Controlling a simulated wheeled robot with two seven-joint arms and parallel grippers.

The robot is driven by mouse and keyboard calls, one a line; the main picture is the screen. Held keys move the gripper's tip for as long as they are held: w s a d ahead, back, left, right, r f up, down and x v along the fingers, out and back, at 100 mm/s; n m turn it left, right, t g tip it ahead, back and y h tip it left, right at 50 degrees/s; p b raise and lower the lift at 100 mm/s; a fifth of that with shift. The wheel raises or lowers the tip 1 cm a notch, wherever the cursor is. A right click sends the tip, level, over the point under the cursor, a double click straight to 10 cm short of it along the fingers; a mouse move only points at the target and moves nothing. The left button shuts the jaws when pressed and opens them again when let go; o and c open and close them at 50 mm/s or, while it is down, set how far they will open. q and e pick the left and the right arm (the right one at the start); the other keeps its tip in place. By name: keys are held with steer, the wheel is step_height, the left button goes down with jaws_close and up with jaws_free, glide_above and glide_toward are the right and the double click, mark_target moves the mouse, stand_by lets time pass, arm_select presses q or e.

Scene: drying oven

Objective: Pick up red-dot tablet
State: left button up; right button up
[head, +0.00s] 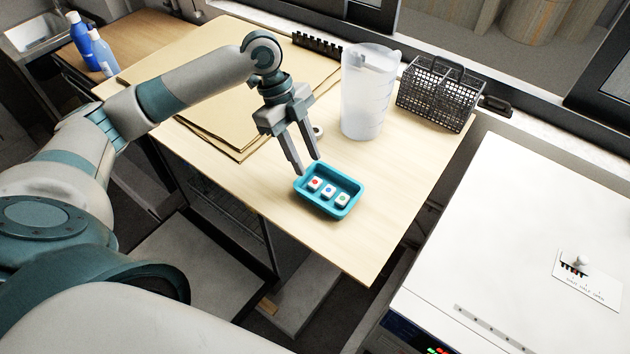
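The red-dot tablet (314,184) is a small white block with a red dot on top. It lies at the left of a row of three in a teal tray (347,212) on the wooden table. A blue-dot tablet (327,191) is in the middle and a green-dot tablet (342,201) is at the right. My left gripper (308,166) is open and empty, pointing down. Its fingertips are just above the tray's back left corner, close to the red-dot tablet and apart from it. My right gripper is not in view.
A clear plastic pitcher (369,95) stands behind the tray, with a black wire basket (438,94) to its right. Brown boards (217,118) lie at the left. A white oven (530,240) stands at the right across a gap. The table's front right is clear.

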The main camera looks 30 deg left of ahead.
mark_target(317, 187)
arm_select(q)
steer(key=shift+s+d+f+p, duration=0.15)
steer(key=shift+d+f+p, duration=0.15)
steer(key=shift+f+p, duration=0.25)
steer(key=p+x, duration=0.1)
steer(key=x, duration=0.2)
steer(key=shift+s+p, duration=0.1)
steer(key=shift+p, duration=0.2)
steer(key=shift+d+f, duration=0.1)
steer(key=shift+f, duration=0.35)
steer(key=c, duration=0.8)
